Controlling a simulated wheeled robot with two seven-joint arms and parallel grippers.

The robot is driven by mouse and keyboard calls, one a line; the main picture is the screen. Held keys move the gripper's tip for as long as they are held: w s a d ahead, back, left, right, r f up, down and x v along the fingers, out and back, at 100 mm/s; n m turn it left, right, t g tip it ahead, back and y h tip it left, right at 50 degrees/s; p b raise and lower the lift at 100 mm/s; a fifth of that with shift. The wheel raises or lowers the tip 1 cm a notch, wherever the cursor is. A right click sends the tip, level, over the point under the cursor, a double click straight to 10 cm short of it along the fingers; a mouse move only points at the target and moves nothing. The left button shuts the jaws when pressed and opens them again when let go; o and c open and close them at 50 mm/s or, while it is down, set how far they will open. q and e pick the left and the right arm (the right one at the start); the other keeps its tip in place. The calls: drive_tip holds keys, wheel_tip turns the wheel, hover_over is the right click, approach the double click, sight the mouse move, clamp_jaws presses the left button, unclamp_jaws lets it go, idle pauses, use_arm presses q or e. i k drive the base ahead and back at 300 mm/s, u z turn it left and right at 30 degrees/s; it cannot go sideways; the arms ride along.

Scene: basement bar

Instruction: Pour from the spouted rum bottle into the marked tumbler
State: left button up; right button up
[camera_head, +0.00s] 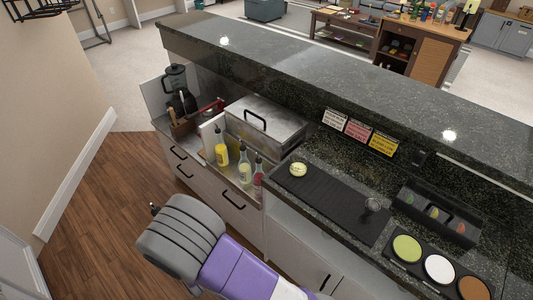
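Spouted bottles stand in a well beside the counter: one with a yellow label (221,150), a middle one with a pale yellow label (244,170), and one with reddish contents (258,177). Their labels are too small to read, so I cannot tell which is the rum. A small clear glass (373,204), likely the tumbler, stands on the right part of the black bar mat (335,205). Its mark and contents cannot be made out. Neither of my grippers shows; only a grey and purple part of my arm is at the bottom.
A pale yellow round item (298,170) sits on the mat's left end. A black garnish caddy (440,215) and a tray of coloured rounds (438,268) are to the right. A lidded steel bin (268,122) stands behind the bottles. A raised stone ledge (330,75) runs behind.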

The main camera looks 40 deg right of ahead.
sight(299, 158)
drive_tip(key=u, duration=0.8)
drive_tip(key=i, duration=1.8)
drive_tip(key=z, duration=3)
